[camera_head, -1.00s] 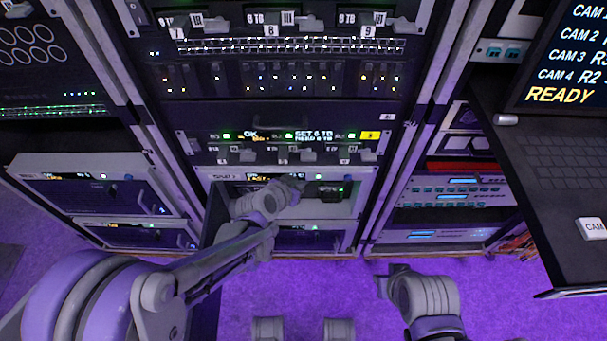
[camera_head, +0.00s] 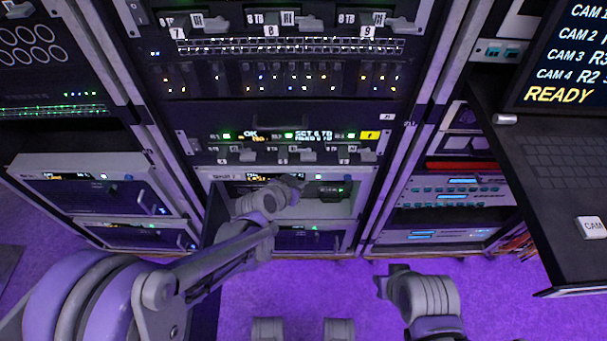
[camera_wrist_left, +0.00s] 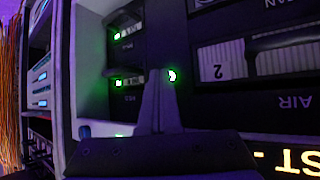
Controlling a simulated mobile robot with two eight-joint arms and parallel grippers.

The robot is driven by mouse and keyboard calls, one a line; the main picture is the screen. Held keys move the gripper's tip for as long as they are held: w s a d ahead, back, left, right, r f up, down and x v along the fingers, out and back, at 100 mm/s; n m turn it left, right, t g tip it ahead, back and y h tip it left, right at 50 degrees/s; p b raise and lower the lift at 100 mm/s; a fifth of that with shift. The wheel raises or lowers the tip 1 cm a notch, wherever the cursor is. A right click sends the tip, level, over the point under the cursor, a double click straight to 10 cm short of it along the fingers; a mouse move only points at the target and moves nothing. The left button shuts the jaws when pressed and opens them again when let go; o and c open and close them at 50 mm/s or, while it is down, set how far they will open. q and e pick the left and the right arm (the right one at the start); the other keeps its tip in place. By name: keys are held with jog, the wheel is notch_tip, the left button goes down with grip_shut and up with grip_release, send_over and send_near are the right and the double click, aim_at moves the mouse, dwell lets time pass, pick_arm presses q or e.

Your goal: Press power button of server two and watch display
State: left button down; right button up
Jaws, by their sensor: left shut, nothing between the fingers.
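Server two (camera_head: 225,177) is the light-fronted unit low in the middle rack. Its small dark display (camera_head: 262,176) shows yellow text too small to read; in the left wrist view large yellow letters (camera_wrist_left: 298,164) are cut off at the bottom right. My left gripper (camera_head: 298,182) is at the server's front, shut and empty. In the left wrist view its fingertips (camera_wrist_left: 160,72) are beside a small green-lit round spot (camera_wrist_left: 171,76) on the dark panel; I cannot tell whether they touch it. My right gripper (camera_head: 388,284) is low and right of centre, away from the rack; its jaws are unclear.
More servers (camera_head: 95,195) stand in the left rack. Drive units with handles (camera_head: 270,22) are above. A laptop (camera_head: 565,165) showing READY is at the right. The purple floor (camera_head: 300,285) in front is clear.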

dwell(0.5)
pick_arm(q)
jog(key=s, duration=0.5)
jog(key=shift+s, duration=0.2)
dwell(0.7)
